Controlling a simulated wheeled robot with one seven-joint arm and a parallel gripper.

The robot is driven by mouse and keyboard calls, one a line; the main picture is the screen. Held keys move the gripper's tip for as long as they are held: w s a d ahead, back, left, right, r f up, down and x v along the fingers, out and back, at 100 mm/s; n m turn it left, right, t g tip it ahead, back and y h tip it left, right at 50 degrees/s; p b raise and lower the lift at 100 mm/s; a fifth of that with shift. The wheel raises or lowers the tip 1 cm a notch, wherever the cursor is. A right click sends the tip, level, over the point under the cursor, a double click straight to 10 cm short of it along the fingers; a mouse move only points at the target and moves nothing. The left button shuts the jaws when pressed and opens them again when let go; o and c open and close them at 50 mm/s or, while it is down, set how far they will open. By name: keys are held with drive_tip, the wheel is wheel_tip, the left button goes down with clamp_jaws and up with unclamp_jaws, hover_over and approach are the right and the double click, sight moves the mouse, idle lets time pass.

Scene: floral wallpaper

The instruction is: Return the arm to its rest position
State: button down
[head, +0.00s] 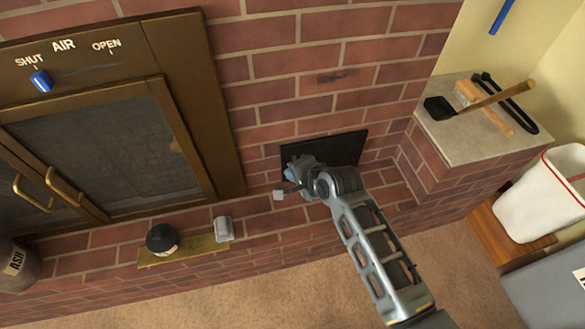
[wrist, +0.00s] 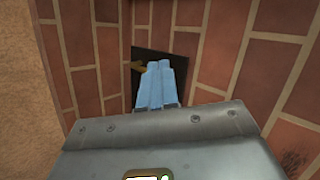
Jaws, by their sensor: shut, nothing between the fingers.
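My arm reaches up from the lower right in the head view, and my gripper (head: 284,192) is at its end, in front of the brick hearth wall. In the wrist view my gripper's light blue fingers (wrist: 161,84) lie together with nothing between them. Beyond them is a black panel (wrist: 146,62) set against the brick. The same black panel (head: 345,148) shows in the head view, partly hidden behind my gripper and wrist.
A fireplace door (head: 95,150) with brass handles stands at left. A brass plate (head: 190,251) on the brick ledge holds a black round item (head: 161,239) and a grey cup-like item (head: 223,229). Tools lie on a stone-topped pier (head: 455,135) at right, near a white bin (head: 540,200).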

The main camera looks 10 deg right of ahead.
drive_tip(key=shift+s+r, duration=0.1)
drive_tip(key=shift+s, duration=0.15)
drive_tip(key=s+d+r+n+t+h, duration=0.1)
drive_tip(key=s+d+n+t, duration=0.15)
drive_tip(key=s, duration=0.95)
drive_tip(key=s+d+r+n+t+h, duration=0.1)
drive_tip(key=s+d+r+n, duration=0.2)
drive_tip(key=s, duration=1)
drive_tip(key=s+d+r+n+t+p, duration=0.1)
drive_tip(key=s+r+n, duration=0.3)
drive_tip(key=s+r, duration=0.5)
drive_tip(key=s+d+r+n+t+h, duration=0.1)
drive_tip(key=s+d+r+n, duration=0.2)
drive_tip(key=s+r, duration=0.6)
wheel_tip(320, 180, up, 3)
drive_tip(key=shift+s+d+r+n+h+p, duration=0.1)
drive_tip(key=shift+s+d+n+h+p, duration=0.25)
drive_tip(key=shift+n, duration=0.3)
